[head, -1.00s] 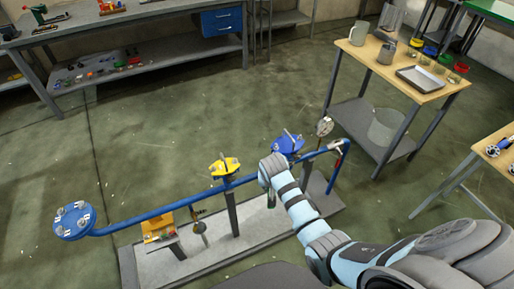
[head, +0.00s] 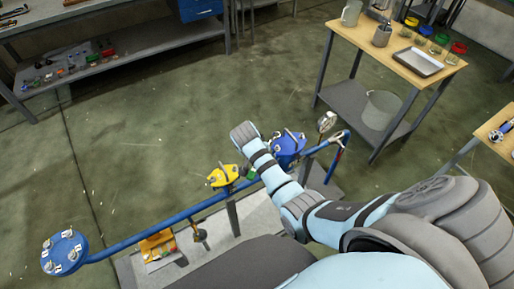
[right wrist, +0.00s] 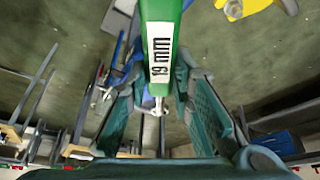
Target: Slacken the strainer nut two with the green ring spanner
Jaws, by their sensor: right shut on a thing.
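The green ring spanner (right wrist: 157,9), labelled 19 mm, is gripped in my right gripper (right wrist: 160,92) in the right wrist view. It runs up out of that picture, so its far end is hidden. In the head view my right arm reaches in from the right over the blue pipe line, and its links cover most of the right gripper. The line carries a blue body (head: 289,146), a yellow body (head: 222,176) and a round blue flange (head: 64,254) with several bolts. I cannot tell which nut is strainer nut two. My left gripper is out of view.
A wooden-topped table (head: 398,55) with a metal tray (head: 416,63) and jars stands at the upper right, a bucket (head: 381,109) on its lower shelf. A grey bench (head: 75,75) is at the upper left. Open floor lies behind the pipe line.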

